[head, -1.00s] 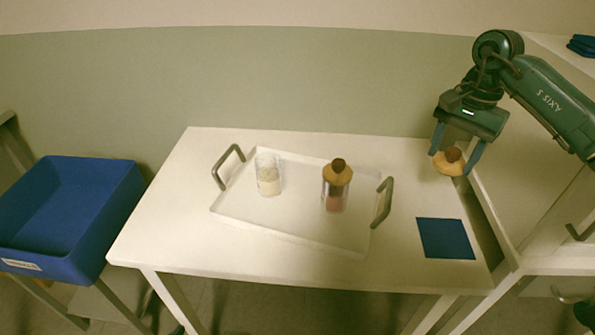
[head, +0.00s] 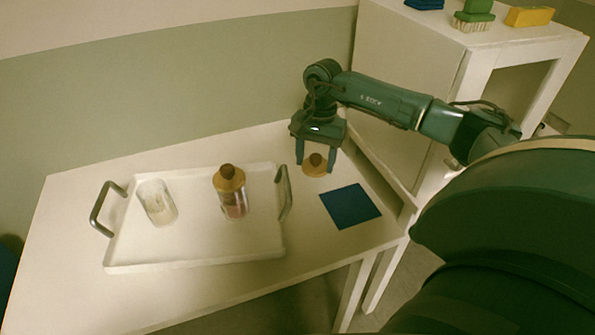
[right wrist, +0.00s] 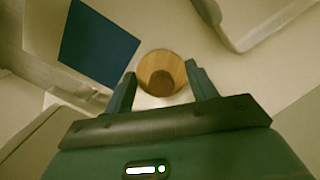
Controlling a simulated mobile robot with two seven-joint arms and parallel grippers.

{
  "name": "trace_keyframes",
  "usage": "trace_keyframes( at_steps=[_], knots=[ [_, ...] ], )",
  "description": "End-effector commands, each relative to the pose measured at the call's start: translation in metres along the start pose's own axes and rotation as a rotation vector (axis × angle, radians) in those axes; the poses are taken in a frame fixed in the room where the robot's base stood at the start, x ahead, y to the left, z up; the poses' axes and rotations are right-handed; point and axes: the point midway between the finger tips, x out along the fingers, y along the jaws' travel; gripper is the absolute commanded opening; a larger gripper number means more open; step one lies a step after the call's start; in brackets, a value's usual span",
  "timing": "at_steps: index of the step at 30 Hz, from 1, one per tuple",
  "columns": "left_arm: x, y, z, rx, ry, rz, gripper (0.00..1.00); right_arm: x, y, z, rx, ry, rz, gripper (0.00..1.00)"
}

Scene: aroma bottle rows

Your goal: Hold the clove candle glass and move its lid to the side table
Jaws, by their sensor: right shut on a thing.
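A round wooden lid with a dark knob (head: 315,165) is between the fingers of my right gripper (head: 315,168), at the back right of the white table (head: 80,235). I cannot tell whether it touches the tabletop. The right wrist view also shows the lid (right wrist: 157,66) between the fingertips (right wrist: 162,74). On the white tray (head: 190,256) stand an open glass with pale contents (head: 158,208) and a glass with reddish contents (head: 235,210) under a wooden lid with a dark knob. I cannot read which is clove. My left gripper is not in view.
A blue square mat (head: 350,206) lies right of the tray. A taller white stand (head: 525,45) at the right holds a green brush (head: 477,17), a yellow block (head: 530,16) and a folded blue cloth. Tray handles stick up on both sides.

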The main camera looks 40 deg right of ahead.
Motion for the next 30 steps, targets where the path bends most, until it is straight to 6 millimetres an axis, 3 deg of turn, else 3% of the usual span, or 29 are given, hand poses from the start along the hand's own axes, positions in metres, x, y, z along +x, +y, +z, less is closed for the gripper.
trace_keyframes(
  at_steps=[3, 7, 14, 18, 29, 30],
  knots=[
    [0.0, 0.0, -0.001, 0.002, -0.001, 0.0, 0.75, 0.016, 0.0, -0.002, -0.001, -0.002, 0.0, 0.29],
    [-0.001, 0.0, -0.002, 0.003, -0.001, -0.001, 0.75, 0.021, -0.004, 0.0, -0.003, -0.001, -0.002, 0.29],
    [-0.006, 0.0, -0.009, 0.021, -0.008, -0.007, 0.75, 0.022, -0.031, 0.026, -0.005, -0.002, -0.002, 0.29],
    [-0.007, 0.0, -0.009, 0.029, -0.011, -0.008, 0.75, 0.035, -0.03, 0.023, 0.001, 0.0, 0.001, 0.29],
    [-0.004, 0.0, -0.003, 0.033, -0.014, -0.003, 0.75, 0.041, -0.03, 0.022, 0.0, 0.001, -0.001, 0.29],
    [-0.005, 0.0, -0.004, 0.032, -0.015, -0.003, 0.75, 0.04, -0.03, 0.022, 0.0, 0.001, -0.001, 0.59]
  ],
)
